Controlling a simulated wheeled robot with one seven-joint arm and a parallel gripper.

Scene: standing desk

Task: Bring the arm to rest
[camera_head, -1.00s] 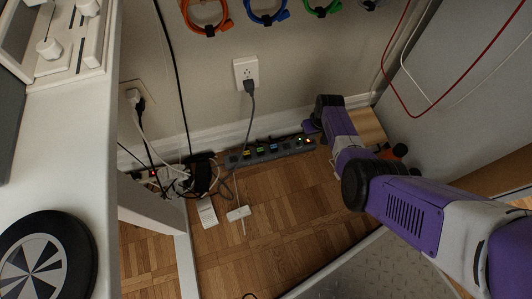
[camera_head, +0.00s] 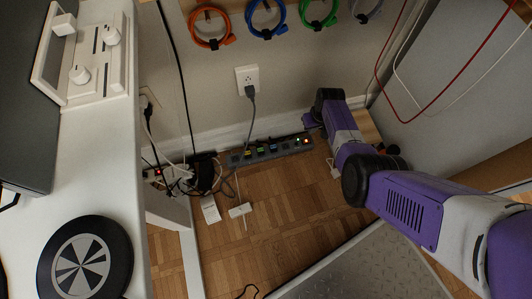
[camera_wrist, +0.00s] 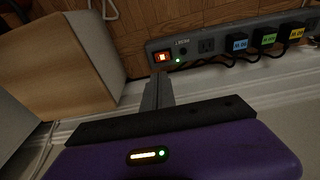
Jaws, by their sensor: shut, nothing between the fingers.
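My arm reaches from the lower right of the head view down toward the floor by the wall, with purple and grey links. My gripper shows in the wrist view (camera_wrist: 156,94) as narrow grey fingers pressed together, with nothing between them. It points toward the floor beside the grey power strip (camera_wrist: 230,40), close to the strip's lit red switch. In the head view the power strip (camera_head: 270,151) lies along the wall's foot, and my gripper's end is near its right end, with the fingers too small to make out. I cannot tell whether they touch the strip.
A wooden block (camera_wrist: 75,65) stands left of my fingers. The white desk (camera_head: 95,170) fills the left, bearing a black disc (camera_head: 85,257). A wall outlet (camera_head: 247,79) and coloured cable loops (camera_head: 266,18) are on the wall. Cables and adapters clutter the floor left of the strip.

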